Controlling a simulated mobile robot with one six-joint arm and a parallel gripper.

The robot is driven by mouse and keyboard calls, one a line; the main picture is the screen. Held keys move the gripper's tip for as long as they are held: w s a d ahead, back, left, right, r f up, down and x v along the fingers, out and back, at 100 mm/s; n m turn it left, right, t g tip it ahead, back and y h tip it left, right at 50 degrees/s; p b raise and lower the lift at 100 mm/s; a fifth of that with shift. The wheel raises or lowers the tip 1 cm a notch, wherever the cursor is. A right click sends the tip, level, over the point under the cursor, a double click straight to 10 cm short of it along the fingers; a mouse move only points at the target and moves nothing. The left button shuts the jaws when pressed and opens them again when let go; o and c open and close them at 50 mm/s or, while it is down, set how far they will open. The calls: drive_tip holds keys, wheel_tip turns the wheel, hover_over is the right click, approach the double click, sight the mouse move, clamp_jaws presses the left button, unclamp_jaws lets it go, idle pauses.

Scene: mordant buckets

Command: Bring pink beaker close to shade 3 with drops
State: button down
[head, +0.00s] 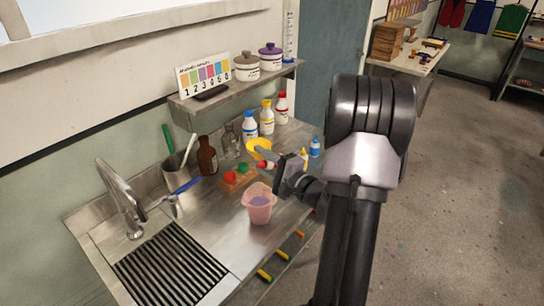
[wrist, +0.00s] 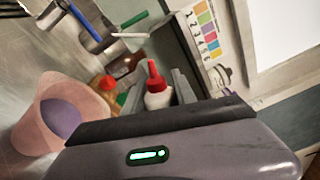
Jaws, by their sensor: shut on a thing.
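The pink beaker (head: 258,207) stands upright on the steel counter with purple liquid in it; it also shows at the left of the wrist view (wrist: 58,125). My gripper (head: 270,160) is shut on a small white dropper bottle with a red cap (head: 264,165), above the counter behind the beaker. The wrist view shows this bottle (wrist: 158,97) between my fingers (wrist: 158,85). It looks tilted in the head view. The shade card (head: 203,77), with numbered colour patches, stands on the wall shelf; it also shows in the wrist view (wrist: 205,32).
A wooden rack (head: 236,182) with red-capped and green-capped bottles stands left of my gripper. A yellow bowl (head: 258,145), white bottles (head: 267,118) and a brown bottle (head: 207,158) are behind. The sink drainer (head: 172,266) is front left. Counter around the beaker is mostly clear.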

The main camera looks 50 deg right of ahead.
wheel_tip(320, 180, up, 6)
drive_tip(key=m+p, duration=1.2)
drive_tip(key=m, duration=0.3)
drive_tip(key=shift+r+p, duration=0.15)
drive_tip(key=shift+p, duration=0.2)
drive_tip(key=a+f+n+y+b, duration=0.2)
drive_tip(key=a+f+b, duration=0.3)
drive_tip(key=a, duration=0.5)
drive_tip(key=w+a+f+n+g+y+b, duration=0.1)
drive_tip(key=a+f+y+b, duration=0.3)
drive_tip(key=a, duration=0.6)
drive_tip(key=a+f+n+g+y+b, duration=0.1)
drive_tip(key=a+f+n+y+b, duration=0.1)
drive_tip(key=a+f+b, duration=0.5)
drive_tip(key=shift+w+a+f+n+y+b, duration=0.15)
drive_tip(key=shift+w+a+f+n+y, duration=0.1)
drive_tip(key=shift+a+f, duration=0.5)
drive_tip(key=shift+w+a+f+n+y+b, duration=0.15)
drive_tip(key=shift+a+f+n, duration=0.1)
drive_tip(key=shift+a+f, duration=0.5)
drive_tip(key=shift+a+r, duration=0.15)
drive_tip(key=shift+a, duration=0.05)
drive_tip(key=shift+r, duration=0.1)
